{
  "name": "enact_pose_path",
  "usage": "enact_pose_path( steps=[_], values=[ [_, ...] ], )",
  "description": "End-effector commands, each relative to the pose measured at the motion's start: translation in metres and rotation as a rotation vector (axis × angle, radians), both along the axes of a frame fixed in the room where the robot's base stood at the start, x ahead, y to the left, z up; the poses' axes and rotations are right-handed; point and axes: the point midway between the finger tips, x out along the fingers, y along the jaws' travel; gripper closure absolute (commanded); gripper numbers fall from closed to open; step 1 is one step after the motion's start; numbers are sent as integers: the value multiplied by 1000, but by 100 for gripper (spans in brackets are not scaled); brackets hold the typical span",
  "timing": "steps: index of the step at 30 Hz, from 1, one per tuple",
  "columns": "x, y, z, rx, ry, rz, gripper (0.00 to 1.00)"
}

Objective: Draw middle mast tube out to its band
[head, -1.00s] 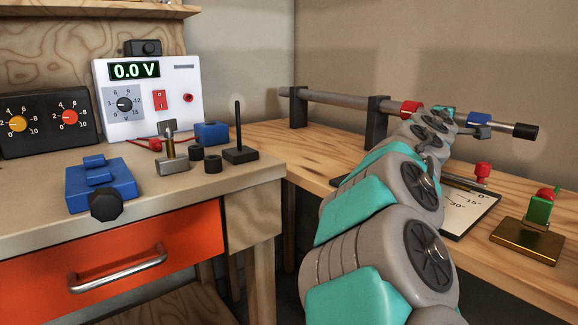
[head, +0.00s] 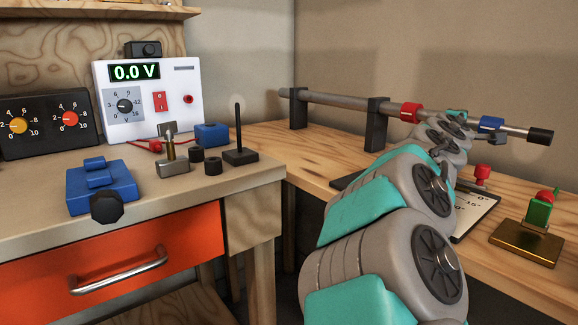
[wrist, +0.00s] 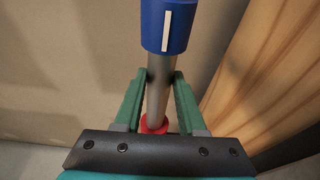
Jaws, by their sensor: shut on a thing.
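The mast lies level across two black supports at the back of the right bench. Its grey thick tube (head: 338,100) ends in a red collar (head: 411,112). The middle mast tube (wrist: 158,72) runs from the red collar to a blue collar (head: 490,124) with a white stripe, clear in the wrist view (wrist: 167,25). A thinner tube with a black end cap (head: 541,136) sticks out beyond it. My gripper (wrist: 162,78) is shut on the middle tube just short of the blue collar. The red collar (wrist: 154,124) shows beyond the jaws. I see no band on the tube; my gripper hides part of it.
A marked board (head: 475,214) lies under my arm, with a red knob (head: 482,173) beside it. A brass base with a green block (head: 538,212) stands at the right. The left bench holds a power supply (head: 148,98) and a blue vise-like block (head: 100,186).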

Motion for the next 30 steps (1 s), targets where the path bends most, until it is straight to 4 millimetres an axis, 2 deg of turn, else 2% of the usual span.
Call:
enact_pose_path(
  steps=[30],
  values=[
    [-22, -17, 0, 0, 0, -2, 100]
  ],
)
